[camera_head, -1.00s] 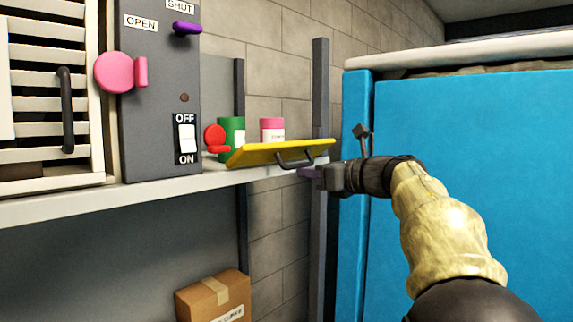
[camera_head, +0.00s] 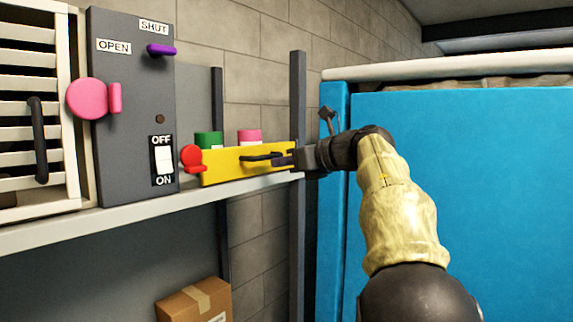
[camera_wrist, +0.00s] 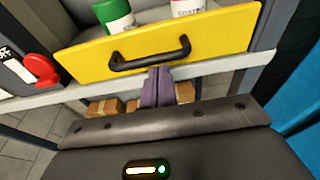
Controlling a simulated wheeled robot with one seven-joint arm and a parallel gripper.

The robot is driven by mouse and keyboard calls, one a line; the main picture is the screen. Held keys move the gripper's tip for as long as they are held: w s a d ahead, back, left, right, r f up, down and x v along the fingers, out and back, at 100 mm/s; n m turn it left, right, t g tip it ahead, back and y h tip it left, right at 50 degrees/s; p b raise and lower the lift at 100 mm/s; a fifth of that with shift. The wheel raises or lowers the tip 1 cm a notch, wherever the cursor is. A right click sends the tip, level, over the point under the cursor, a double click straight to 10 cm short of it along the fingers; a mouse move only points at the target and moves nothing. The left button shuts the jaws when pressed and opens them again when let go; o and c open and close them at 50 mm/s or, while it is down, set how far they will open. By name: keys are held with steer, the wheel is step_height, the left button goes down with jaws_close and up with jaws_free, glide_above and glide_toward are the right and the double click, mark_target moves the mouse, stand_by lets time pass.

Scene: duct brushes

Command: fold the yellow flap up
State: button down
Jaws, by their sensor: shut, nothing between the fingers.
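The yellow flap (camera_head: 225,165) stands steeply raised along the shelf's front edge, hiding the lower parts of the cans behind it. Its black handle (camera_wrist: 150,54) faces me. My gripper (camera_head: 284,158) is shut and empty at the flap's right end, in front of its face. In the wrist view the purple fingertips (camera_wrist: 158,72) of my gripper are together just under the handle, close to or against the flap; I cannot tell whether they touch. A red knob (camera_head: 191,157) sits at the flap's left end.
A green can (camera_head: 208,139) and a pink can (camera_head: 249,136) stand behind the flap. A grey panel (camera_head: 130,120) with a pink knob and switch is at left. A dark post (camera_head: 297,100) and a blue cabinet (camera_head: 450,180) are at right. A cardboard box (camera_head: 195,302) is below.

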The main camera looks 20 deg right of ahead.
steer(key=shift+s+a+r, duration=0.1)
steer(key=shift+r, duration=0.5)
steer(key=shift+s+a+r, duration=0.1)
steer(key=shift+r, duration=0.5)
step_height(320, 180, down, 5)
steer(key=s+d+b, duration=0.1)
steer(key=b, duration=0.3)
steer(key=s+d+r+p, duration=0.1)
steer(key=s+d+r, duration=0.3)
steer(key=r, duration=0.3)
steer(key=shift+s+r, duration=0.4)
steer(key=shift+s, duration=0.1)
